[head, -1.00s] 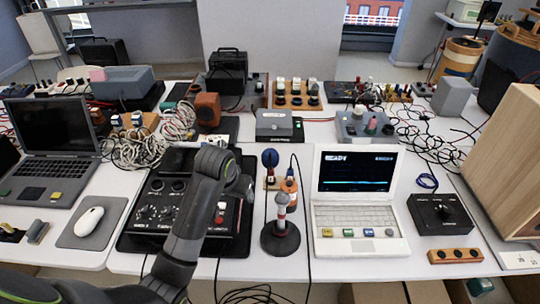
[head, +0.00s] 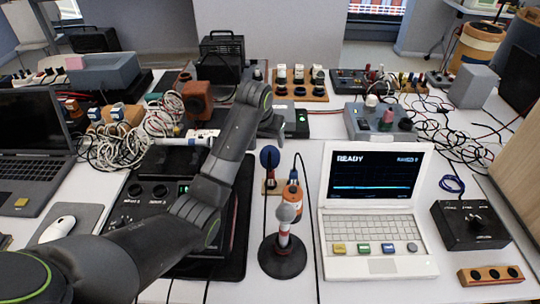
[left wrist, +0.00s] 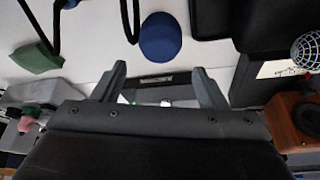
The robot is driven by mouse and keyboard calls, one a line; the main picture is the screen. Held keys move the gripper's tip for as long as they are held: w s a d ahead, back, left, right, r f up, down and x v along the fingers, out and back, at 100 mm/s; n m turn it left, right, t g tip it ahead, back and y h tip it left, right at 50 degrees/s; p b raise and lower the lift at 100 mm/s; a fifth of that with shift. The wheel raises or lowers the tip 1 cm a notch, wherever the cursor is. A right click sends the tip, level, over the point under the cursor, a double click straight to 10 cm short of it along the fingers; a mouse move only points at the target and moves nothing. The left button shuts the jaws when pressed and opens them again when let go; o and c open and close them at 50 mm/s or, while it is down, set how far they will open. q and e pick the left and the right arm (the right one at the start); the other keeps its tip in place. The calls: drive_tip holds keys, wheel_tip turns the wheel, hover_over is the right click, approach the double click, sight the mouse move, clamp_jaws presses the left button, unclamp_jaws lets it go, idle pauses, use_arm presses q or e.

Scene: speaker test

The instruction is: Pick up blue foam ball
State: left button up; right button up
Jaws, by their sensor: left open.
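The blue foam ball (head: 270,157) sits on top of a thin upright near the middle of the table in the head view. It also shows in the left wrist view (left wrist: 160,37), beyond the fingertips and roughly between them. My left gripper (head: 274,128) is just behind and above the ball in the head view, apart from it. In the left wrist view its two fingers (left wrist: 160,78) are spread with nothing held between them. My right gripper does not show.
A microphone on a round black base (head: 282,256) stands in front of the ball. A white laptop (head: 375,225) is to the right. An orange-topped object (head: 291,197) stands close beside the ball's support. Tangled cables (head: 115,148) lie at the left.

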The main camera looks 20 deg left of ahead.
sight(269, 151)
use_arm(q)
drive_tip(key=x, duration=0.3)
drive_tip(key=shift+f, duration=0.15)
drive_tip(key=shift+w+f, duration=0.3)
drive_tip(key=shift+f, duration=0.2)
drive_tip(key=x, duration=0.4)
drive_tip(key=shift+s+f+b, duration=0.15)
drive_tip(key=shift+f+b, duration=0.15)
drive_tip(key=shift+f, duration=0.45)
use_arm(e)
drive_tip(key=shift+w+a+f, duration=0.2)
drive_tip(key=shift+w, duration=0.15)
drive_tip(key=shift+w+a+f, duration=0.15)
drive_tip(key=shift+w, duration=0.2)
use_arm(q)
drive_tip(key=c, duration=0.7)
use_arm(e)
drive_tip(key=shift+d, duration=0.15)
